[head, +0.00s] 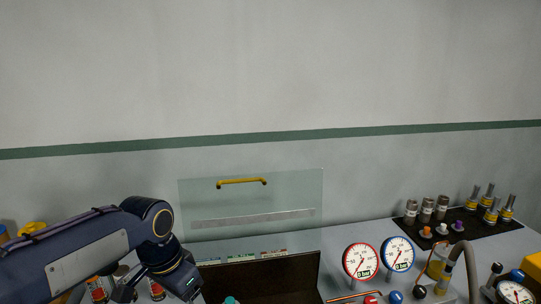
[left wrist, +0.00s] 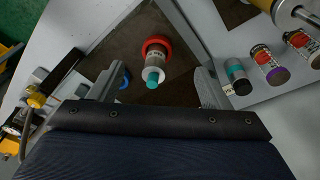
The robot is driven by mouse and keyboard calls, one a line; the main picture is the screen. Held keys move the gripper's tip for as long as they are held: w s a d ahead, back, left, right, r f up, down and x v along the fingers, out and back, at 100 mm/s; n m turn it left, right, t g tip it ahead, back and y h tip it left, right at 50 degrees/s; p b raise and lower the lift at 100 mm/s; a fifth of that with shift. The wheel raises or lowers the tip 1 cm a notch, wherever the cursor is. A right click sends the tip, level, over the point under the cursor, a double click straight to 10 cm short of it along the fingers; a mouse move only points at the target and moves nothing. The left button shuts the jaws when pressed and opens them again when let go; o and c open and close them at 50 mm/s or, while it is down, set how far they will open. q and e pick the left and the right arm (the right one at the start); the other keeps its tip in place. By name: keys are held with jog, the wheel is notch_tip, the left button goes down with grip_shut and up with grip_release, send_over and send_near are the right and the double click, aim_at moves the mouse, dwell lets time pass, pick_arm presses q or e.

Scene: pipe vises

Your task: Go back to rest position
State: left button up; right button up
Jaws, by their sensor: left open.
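My left arm comes in from the left in the head view, with its wrist (head: 150,218) bent down and the left gripper (head: 160,284) at the lower edge. In the left wrist view the left gripper (left wrist: 157,88) is open, its two fingers wide apart. My right gripper is in neither view.
A brown-lined case (head: 270,278) with a raised clear lid (head: 250,200) and yellow handle stands at the back. Two round gauges (head: 361,262) (head: 397,254) stand right of it. A black mat (head: 460,230) holds several fittings.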

pick_arm(q)
jog(key=s+a+f+n+t+h, duration=0.1)
jog(key=s+n, duration=0.3)
jog(key=s, duration=0.5)
jog(key=s+a+f+n+t+h, duration=0.1)
jog(key=s+a+f+n+t, duration=0.1)
jog(key=s, duration=0.8)
jog(key=shift+f+n+t, duration=0.6)
jog(key=shift+f+n, duration=0.3)
jog(key=shift+n, duration=0.2)
jog(key=shift+a, duration=0.1)
